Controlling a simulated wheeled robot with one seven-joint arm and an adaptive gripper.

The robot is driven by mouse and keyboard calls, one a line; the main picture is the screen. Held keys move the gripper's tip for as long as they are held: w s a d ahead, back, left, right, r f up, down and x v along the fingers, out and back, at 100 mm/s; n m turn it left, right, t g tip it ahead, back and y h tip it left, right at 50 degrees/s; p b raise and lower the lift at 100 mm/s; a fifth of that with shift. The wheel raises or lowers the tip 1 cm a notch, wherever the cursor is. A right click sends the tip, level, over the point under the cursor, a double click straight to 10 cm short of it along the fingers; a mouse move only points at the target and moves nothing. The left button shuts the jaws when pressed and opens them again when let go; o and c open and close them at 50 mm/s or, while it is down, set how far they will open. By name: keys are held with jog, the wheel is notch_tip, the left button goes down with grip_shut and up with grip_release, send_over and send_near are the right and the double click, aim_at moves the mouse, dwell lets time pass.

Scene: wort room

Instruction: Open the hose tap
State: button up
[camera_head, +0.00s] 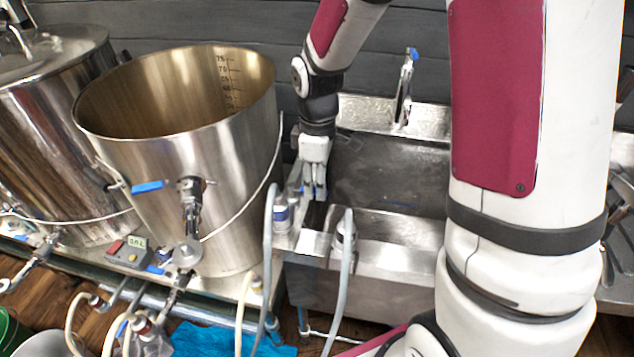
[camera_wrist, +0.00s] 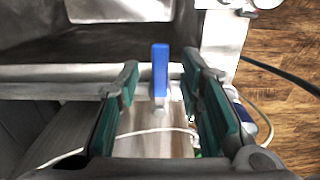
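In the wrist view, a blue lever handle (camera_wrist: 160,72), which looks like that of the hose tap, stands upright on a pale metal stem. My gripper (camera_wrist: 165,100) is open, with its green-padded fingers on either side of the handle and a gap on both sides. In the head view, my gripper (camera_head: 315,188) points down between the big steel pot and the sink, just above the bench by the hose fittings. The lever is mostly hidden there behind the fingers, and the tap's body is hard to make out.
The steel pot (camera_head: 180,130) stands close on the left, with a blue-handled valve (camera_head: 148,187) on its front. Grey hoses (camera_head: 268,260) rise in front of my gripper. The sink (camera_head: 390,240) and its faucet (camera_head: 404,90) are to the right.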

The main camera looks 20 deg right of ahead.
jog(key=shift+f, duration=0.45)
grip_shut()
